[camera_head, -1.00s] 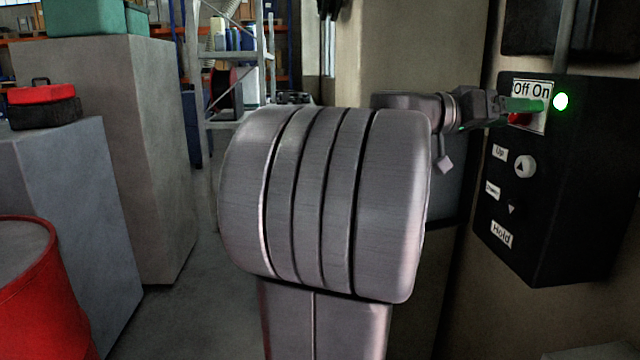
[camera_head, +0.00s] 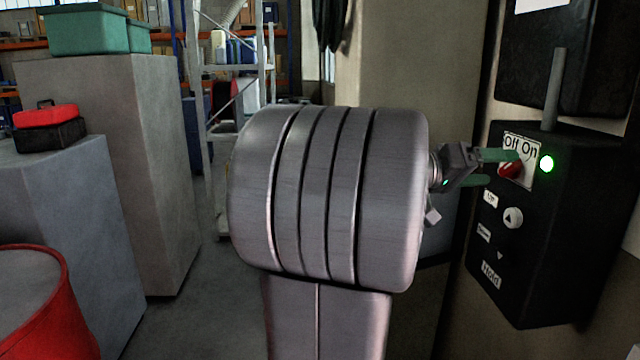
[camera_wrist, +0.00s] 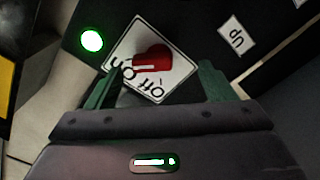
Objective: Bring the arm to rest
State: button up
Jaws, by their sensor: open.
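My gripper (camera_head: 490,168) is at the right of the head view, close in front of the black control box (camera_head: 540,225). Its green fingers are apart, one near the red switch knob (camera_head: 510,168) on the white Off/On plate (camera_head: 523,150). In the wrist view my gripper (camera_wrist: 160,90) has its fingers spread on either side, with the red knob (camera_wrist: 152,60) and its plate (camera_wrist: 180,84) between and beyond them. Nothing is held. I cannot tell whether a finger touches the plate. A green lamp (camera_head: 547,163) glows beside the plate.
A grey lever (camera_head: 554,90) stands above the box. At left are a red drum (camera_head: 45,310), grey blocks (camera_head: 110,170) and a red-black toolbox (camera_head: 48,127). Floor shows between them and my arm.

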jog(key=shift+s+a+p, duration=0.15)
jog(key=shift+a+p, duration=0.25)
jog(key=shift+a, duration=1.05)
